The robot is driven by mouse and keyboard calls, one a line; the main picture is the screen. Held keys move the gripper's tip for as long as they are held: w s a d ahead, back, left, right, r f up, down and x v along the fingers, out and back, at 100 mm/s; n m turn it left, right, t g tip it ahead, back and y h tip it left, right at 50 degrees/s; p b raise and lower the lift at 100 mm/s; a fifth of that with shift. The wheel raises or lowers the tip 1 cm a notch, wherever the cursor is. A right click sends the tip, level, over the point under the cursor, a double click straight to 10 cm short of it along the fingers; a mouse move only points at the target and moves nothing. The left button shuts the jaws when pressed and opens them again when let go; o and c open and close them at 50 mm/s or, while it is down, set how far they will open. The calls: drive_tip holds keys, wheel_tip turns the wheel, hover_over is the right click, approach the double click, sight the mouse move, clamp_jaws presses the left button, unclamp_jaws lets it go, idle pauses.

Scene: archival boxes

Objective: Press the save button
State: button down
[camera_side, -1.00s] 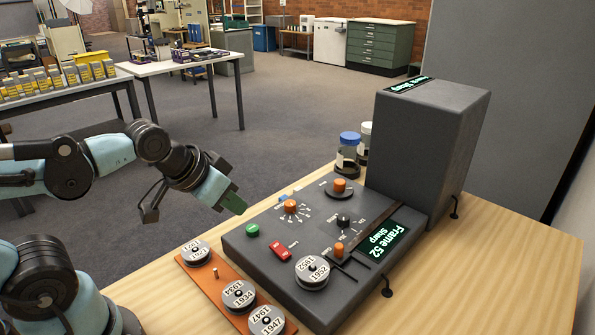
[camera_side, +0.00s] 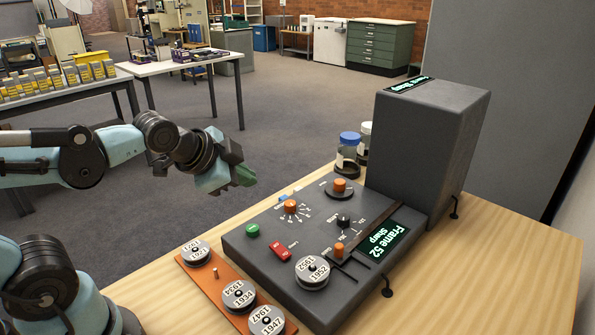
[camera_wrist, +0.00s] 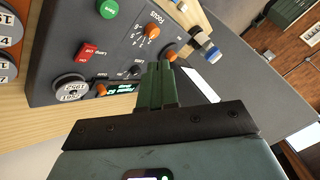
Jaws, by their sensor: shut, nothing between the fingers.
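A round green button (camera_side: 252,230) sits on the dark sloped control panel (camera_side: 237,247), near its left corner; its label is too small to read. It also shows at the top of the wrist view (camera_wrist: 107,8). A red rocker switch (camera_side: 281,250) lies beside it. My gripper (camera_side: 245,176) is shut and empty, its green fingers pressed together. It hovers above and behind the panel's far left edge, clear of the button. In the wrist view the fingertips (camera_wrist: 160,68) reach over the panel, and the button lies up and left of them.
The panel also carries orange knobs (camera_side: 290,205), a 1952 reel (camera_side: 312,270) and a display reading "Frame 52 Sharp" (camera_side: 385,240). A tall grey housing (camera_side: 425,140) stands behind. Capped jars (camera_side: 348,150) stand beside it. An orange rack (camera_side: 213,285) holds several reels at the left.

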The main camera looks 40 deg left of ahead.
sight(249, 231)
idle(0.4)
drive_tip(key=shift+f, duration=4.35)
drive_tip(key=shift+f, duration=0.2)
drive_tip(key=shift+f, duration=0.25)
drive_tip(key=shift+f, duration=0.45)
drive_tip(key=shift+r, duration=0.9)
drive_tip(key=shift+r, duration=2.5)
